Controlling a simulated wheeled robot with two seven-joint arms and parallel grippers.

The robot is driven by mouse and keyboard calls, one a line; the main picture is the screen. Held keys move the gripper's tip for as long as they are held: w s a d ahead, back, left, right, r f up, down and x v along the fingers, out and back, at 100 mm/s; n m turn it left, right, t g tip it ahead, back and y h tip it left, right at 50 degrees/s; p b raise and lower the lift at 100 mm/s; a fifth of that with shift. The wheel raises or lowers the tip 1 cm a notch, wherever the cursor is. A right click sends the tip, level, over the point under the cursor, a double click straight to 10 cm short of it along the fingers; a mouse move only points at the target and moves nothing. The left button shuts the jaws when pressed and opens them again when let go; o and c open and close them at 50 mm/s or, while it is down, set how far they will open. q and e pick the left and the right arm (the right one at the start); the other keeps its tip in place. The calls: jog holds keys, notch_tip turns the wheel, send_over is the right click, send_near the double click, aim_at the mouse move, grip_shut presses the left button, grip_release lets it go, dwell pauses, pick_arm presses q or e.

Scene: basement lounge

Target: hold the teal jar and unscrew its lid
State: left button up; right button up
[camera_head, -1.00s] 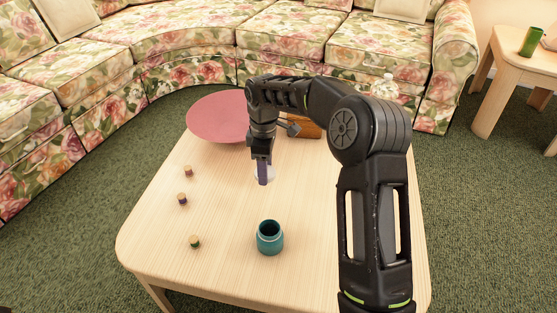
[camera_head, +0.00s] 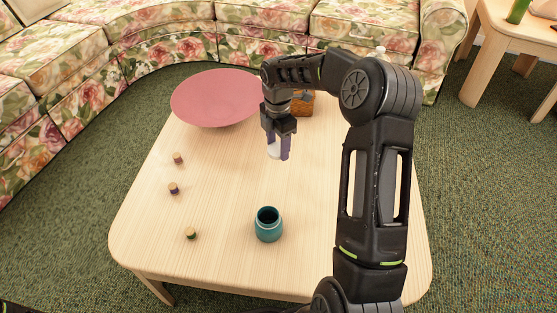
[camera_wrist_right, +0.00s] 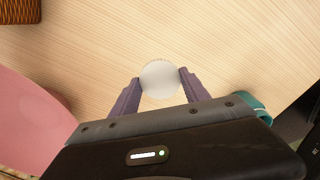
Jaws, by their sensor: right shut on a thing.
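The teal jar (camera_head: 268,227) stands upright on the wooden table, its mouth open and dark inside. Part of it also shows in the right wrist view (camera_wrist_right: 248,103), behind my gripper. My right gripper (camera_head: 276,150) is shut on a round white lid (camera_wrist_right: 159,79), with a purple finger on each side. In the head view the lid (camera_head: 273,151) is partly hidden by the fingers. The gripper is above the table, beyond the jar and apart from it. My left gripper is not in view.
A large pink bowl (camera_head: 215,98) stands at the table's back left. A brown box (camera_head: 302,104) is behind my right gripper. Several small corks, such as the nearest one (camera_head: 191,233), lie along the left side. The table between corks and jar is clear. A floral sofa (camera_head: 240,38) curves behind.

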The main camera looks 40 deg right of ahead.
aim_at(278, 168)
jog(key=shift+f, duration=1)
jog(key=shift+f+b, duration=1.15)
jog(key=shift+f, duration=1.35)
jog(key=shift+f, duration=0.2)
jog(key=o, duration=1.6)
jog(key=shift+c, duration=0.2)
jog(key=shift+r, duration=0.2)
notch_tip(278, 168, up, 12)
jog(key=p, duration=0.4)
